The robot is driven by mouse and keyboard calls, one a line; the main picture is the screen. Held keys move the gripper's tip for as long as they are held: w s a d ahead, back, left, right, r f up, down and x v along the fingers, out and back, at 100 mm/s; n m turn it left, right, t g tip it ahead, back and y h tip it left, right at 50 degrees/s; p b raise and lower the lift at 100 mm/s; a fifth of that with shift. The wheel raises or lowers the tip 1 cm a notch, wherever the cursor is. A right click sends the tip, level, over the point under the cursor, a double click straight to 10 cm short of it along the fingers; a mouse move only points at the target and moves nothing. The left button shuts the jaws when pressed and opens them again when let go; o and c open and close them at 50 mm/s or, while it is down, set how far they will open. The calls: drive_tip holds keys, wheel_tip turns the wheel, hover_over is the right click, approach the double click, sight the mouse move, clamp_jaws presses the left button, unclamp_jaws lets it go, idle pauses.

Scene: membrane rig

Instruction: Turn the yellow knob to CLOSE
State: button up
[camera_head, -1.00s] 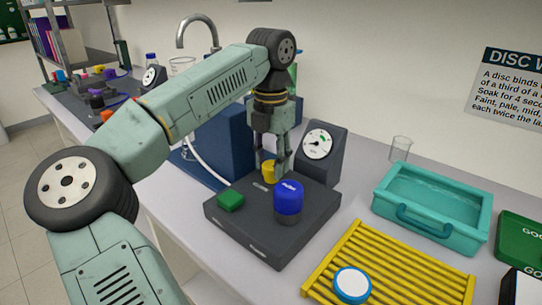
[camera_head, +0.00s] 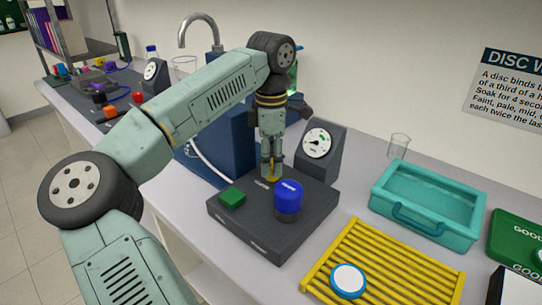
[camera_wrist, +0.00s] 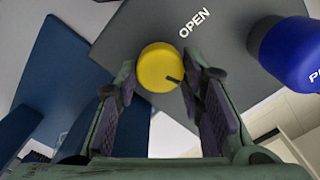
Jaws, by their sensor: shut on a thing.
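The yellow knob (camera_wrist: 158,66) sits on the dark rig block (camera_head: 228,222), behind the green button (camera_head: 232,199) and the blue knob (camera_head: 288,196). In the head view, my gripper (camera_head: 271,174) points down onto the yellow knob, and its fingers hide most of it. In the wrist view, the knob lies between the two finger pads, and my gripper is shut on it. A dark pointer mark on the knob's top points to the lower right of that view. The word OPEN (camera_wrist: 194,24) is printed on the block nearby. No CLOSE label is legible.
A gauge (camera_head: 317,143) stands right behind the block, and a dark blue housing (camera_head: 222,135) stands behind it to the left. A teal tray (camera_head: 430,203), a beaker (camera_head: 398,146) and a yellow rack (camera_head: 385,262) holding a round white-and-blue disc (camera_head: 348,281) are to the right.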

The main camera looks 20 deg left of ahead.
sight(271, 163)
drive_tip(key=shift+w+m, duration=0.1)
drive_tip(key=shift+m, duration=1.6)
drive_tip(key=o, duration=1.1)
drive_tip(key=shift+o, duration=0.2)
drive_tip(key=shift+r, duration=0.15)
wheel_tip(271, 163, up, 12)
